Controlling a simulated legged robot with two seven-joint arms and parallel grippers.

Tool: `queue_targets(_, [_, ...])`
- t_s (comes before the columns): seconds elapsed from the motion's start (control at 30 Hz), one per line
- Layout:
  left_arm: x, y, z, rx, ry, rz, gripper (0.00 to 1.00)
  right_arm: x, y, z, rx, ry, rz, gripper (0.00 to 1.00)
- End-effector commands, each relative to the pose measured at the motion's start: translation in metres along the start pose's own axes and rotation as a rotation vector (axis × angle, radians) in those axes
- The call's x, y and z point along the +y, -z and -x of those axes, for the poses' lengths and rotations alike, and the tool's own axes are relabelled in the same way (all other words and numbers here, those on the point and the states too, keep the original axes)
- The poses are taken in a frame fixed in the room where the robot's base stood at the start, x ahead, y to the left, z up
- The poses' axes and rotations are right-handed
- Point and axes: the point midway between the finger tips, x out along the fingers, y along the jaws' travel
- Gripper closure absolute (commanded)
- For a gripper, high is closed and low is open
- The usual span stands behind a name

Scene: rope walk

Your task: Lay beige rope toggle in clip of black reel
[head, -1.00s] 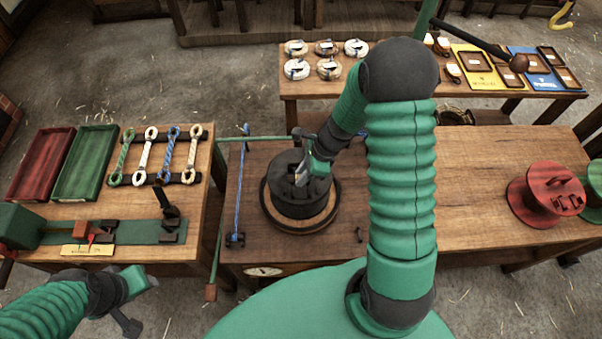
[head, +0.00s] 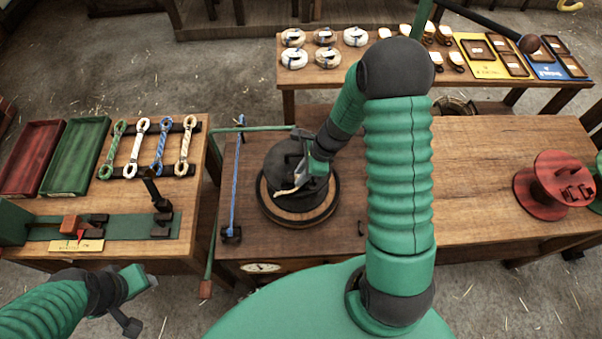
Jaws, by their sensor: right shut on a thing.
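The black reel (head: 283,158) stands on a round wooden turntable (head: 268,208) on the middle table. My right gripper (head: 300,184) reaches down over the near right part of the reel's top and is shut. A short beige end (head: 284,191), seemingly the rope toggle, sticks out to the left of its fingers. The fingers and forearm hide the rest of it, and I cannot make out the clip or whether the toggle touches it. My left gripper (head: 143,303) is open and empty, low at the left, apart from the tables.
A blue rope (head: 238,185) runs along the table left of the reel. Several rope loops (head: 139,148) lie on the left bench beside a green tray (head: 76,158) and a red tray (head: 33,157). A red reel (head: 553,183) stands far right. The table between is clear.

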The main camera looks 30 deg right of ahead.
Motion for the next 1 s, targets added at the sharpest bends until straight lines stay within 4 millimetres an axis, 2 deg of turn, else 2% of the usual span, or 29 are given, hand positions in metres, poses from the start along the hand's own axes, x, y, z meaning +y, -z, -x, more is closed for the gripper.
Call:
queue_targets(0.63, [0.0000,-0.0011,-0.0048,0.000,0.000,0.000,0.60,0.0002,0.0026,-0.0063,0.000,0.000,0.000,1.00])
queue_targets(0.67, [0.0000,-0.0010,-0.0044,0.000,0.000,0.000,0.60,0.0001,0.0024,-0.0058,0.000,0.000,0.000,0.77])
queue_targets(0.8, [0.0000,-0.0010,-0.0041,0.000,0.000,0.000,0.60,0.0002,0.0023,-0.0055,0.000,0.000,0.000,0.59])
queue_targets(0.83, [0.0000,-0.0010,-0.0041,0.000,0.000,0.000,0.60,0.0002,0.0023,-0.0055,0.000,0.000,0.000,0.55])
queue_targets(1.0, [0.0000,-0.0010,-0.0041,0.000,0.000,0.000,0.60,0.0001,0.0023,-0.0055,0.000,0.000,0.000,0.55])
